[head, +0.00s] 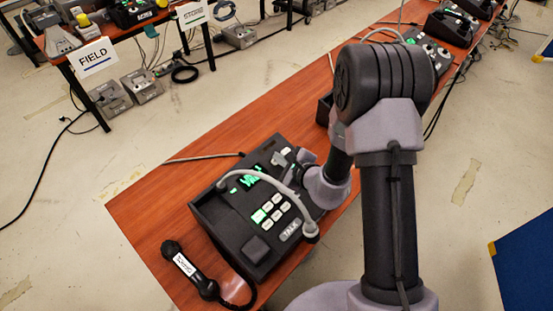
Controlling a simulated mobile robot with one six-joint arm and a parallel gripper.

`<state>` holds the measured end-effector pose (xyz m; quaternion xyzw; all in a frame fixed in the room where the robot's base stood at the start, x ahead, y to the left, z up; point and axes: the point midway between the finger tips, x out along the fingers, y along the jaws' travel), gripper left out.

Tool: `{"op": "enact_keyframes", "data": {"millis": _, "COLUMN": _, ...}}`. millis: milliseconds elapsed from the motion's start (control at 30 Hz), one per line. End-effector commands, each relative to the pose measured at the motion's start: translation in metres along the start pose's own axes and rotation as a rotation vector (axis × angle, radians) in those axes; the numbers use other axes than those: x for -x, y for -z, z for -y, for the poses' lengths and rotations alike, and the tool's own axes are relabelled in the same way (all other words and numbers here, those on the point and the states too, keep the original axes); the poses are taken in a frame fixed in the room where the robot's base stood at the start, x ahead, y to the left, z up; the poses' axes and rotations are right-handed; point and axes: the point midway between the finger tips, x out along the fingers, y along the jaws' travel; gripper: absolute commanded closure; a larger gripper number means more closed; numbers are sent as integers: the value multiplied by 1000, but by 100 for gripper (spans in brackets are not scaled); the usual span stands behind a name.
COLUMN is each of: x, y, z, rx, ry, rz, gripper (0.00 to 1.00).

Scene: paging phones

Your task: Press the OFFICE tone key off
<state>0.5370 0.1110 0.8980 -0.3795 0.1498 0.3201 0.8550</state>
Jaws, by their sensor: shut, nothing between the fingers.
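A black paging phone (245,240) sits on the wooden table, with a block of several pale keys (278,197) on its top. One key (259,215) at the lower left of the block glows green. Green lit marks (248,180) show above the keys. The key lettering is too small to read, so I cannot tell which is OFFICE.
A grey curved cable or stalk (262,178) arches over the panel. A black handset (193,272) lies left of the phone. The table (165,205) is bare to the left. More phones (428,52) stand farther along.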

Motion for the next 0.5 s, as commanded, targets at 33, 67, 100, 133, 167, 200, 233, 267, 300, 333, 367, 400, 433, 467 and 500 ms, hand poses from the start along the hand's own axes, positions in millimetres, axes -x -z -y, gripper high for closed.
{"op": "enact_keyframes", "data": {"millis": 33, "x": 1, "y": 0, "z": 0, "rx": 0, "ry": 0, "rz": 0, "gripper": 100}}
{"op": "enact_keyframes", "data": {"millis": 67, "x": 1, "y": -1, "z": 1, "rx": 0, "ry": 0, "rz": 0, "gripper": 100}}
{"op": "enact_keyframes", "data": {"millis": 100, "x": 3, "y": -2, "z": 2, "rx": 0, "ry": 0, "rz": 0, "gripper": 100}}
{"op": "enact_keyframes", "data": {"millis": 133, "x": 4, "y": -3, "z": 3, "rx": 0, "ry": 0, "rz": 0, "gripper": 100}}
{"op": "enact_keyframes", "data": {"millis": 167, "x": 5, "y": -4, "z": 4, "rx": 0, "ry": 0, "rz": 0, "gripper": 100}}
{"op": "enact_keyframes", "data": {"millis": 200, "x": 6, "y": -5, "z": 5, "rx": 0, "ry": 0, "rz": 0, "gripper": 100}}
{"op": "enact_keyframes", "data": {"millis": 233, "x": 7, "y": -5, "z": 5, "rx": 0, "ry": 0, "rz": 0, "gripper": 100}}
{"op": "enact_keyframes", "data": {"millis": 267, "x": 7, "y": -5, "z": 4, "rx": 0, "ry": -1, "rz": 0, "gripper": 100}}
{"op": "enact_keyframes", "data": {"millis": 300, "x": 6, "y": -5, "z": 4, "rx": 0, "ry": -1, "rz": 0, "gripper": 100}}
{"op": "enact_keyframes", "data": {"millis": 333, "x": 6, "y": -5, "z": 4, "rx": 0, "ry": -1, "rz": 0, "gripper": 100}}
{"op": "enact_keyframes", "data": {"millis": 367, "x": 6, "y": -4, "z": 4, "rx": 0, "ry": -1, "rz": 0, "gripper": 100}}
{"op": "enact_keyframes", "data": {"millis": 400, "x": 6, "y": -4, "z": 4, "rx": 0, "ry": -1, "rz": 0, "gripper": 100}}
{"op": "enact_keyframes", "data": {"millis": 433, "x": 6, "y": -5, "z": 4, "rx": 0, "ry": -1, "rz": 0, "gripper": 100}}
{"op": "enact_keyframes", "data": {"millis": 467, "x": 7, "y": -5, "z": 5, "rx": 0, "ry": -1, "rz": 0, "gripper": 100}}
{"op": "enact_keyframes", "data": {"millis": 500, "x": 9, "y": -7, "z": 6, "rx": 0, "ry": 0, "rz": 0, "gripper": 100}}
